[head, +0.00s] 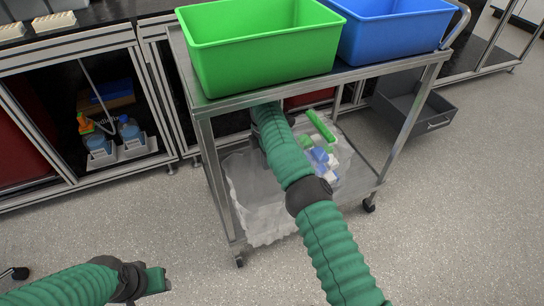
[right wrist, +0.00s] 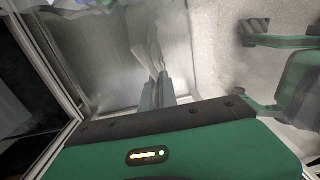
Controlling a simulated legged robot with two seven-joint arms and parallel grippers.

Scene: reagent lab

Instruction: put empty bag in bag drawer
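Crumpled clear plastic bag material (head: 250,205) lies on the lower shelf of a metal cart and droops over its front edge. Whether it is one bag or several cannot be told. My right arm reaches under the cart's top; its gripper is hidden in the head view. In the right wrist view, the right gripper (right wrist: 157,86) has its fingers close together on a translucent strip of bag (right wrist: 148,48) above the shelf. A grey drawer (head: 418,108) stands open low at the back right. My left gripper (head: 157,281) is at the lower left, away from everything; its fingers are unclear.
A green bin (head: 262,55) and a blue bin (head: 392,35) stand on the cart's top (head: 330,78). Several green, blue and white items (head: 322,160) lie on the lower shelf, right of my arm. Cart legs frame the arm. Floor (head: 450,210) at right is clear.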

